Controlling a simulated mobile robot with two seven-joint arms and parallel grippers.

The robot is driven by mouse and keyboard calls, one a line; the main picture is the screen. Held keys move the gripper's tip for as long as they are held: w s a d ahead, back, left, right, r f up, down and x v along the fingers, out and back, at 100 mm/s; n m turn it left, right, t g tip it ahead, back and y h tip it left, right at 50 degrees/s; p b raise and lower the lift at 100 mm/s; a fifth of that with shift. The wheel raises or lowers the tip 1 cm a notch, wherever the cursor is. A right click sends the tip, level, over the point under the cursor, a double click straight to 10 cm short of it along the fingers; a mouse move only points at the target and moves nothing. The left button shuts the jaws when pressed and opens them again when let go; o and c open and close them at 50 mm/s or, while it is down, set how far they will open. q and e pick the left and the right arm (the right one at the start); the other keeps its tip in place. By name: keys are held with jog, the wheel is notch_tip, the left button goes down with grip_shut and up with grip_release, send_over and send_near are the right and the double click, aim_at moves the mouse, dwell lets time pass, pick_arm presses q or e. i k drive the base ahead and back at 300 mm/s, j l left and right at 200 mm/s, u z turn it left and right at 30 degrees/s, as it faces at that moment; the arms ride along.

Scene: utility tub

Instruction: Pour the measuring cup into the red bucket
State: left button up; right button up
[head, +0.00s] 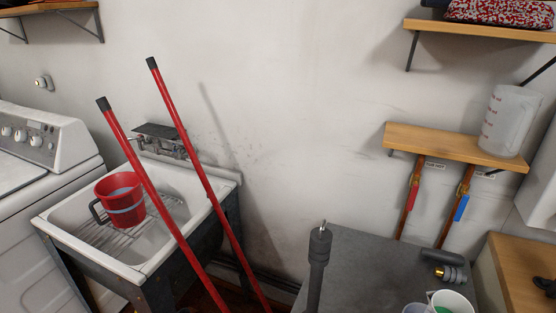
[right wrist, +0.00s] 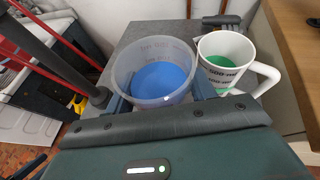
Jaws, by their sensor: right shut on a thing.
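The red bucket (head: 113,190) stands in the white utility tub at the left of the head view, its dark handle towards the left. A translucent cup with faint graduation marks and blue contents (right wrist: 163,70) sits between the fingers of my right gripper (right wrist: 163,98), which is shut on it. Part of its rim shows at the bottom of the head view (head: 415,308). The cup looks upright over or on the grey surface; I cannot tell whether it touches.
A white handled cup with green contents (right wrist: 232,68) stands close right of the held cup. Two red poles (head: 210,195) lean in front of the white tub (head: 75,232). A jug (head: 508,120) sits on a shelf.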

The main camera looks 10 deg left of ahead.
aim_at(119, 204)
jog(key=j, duration=0.45)
jog(key=k+j+u, duration=0.15)
jog(key=j, duration=0.35)
jog(key=j+u, duration=0.1)
jog(key=j, duration=0.45)
jog(key=i+j+u, duration=0.1)
jog(key=j, duration=0.45)
jog(key=i+j+u, duration=0.1)
jog(key=j, duration=0.25)
jog(key=i+j, duration=0.2)
jog(key=j, duration=0.2)
jog(key=i+j+u, duration=0.15)
jog(key=j, duration=0.2)
jog(key=i+j+u, duration=0.1)
jog(key=i+j, duration=0.25)
jog(key=j, duration=0.15)
jog(key=i+j+u, duration=0.1)
jog(key=i+j, duration=0.3)
jog(key=j, duration=0.1)
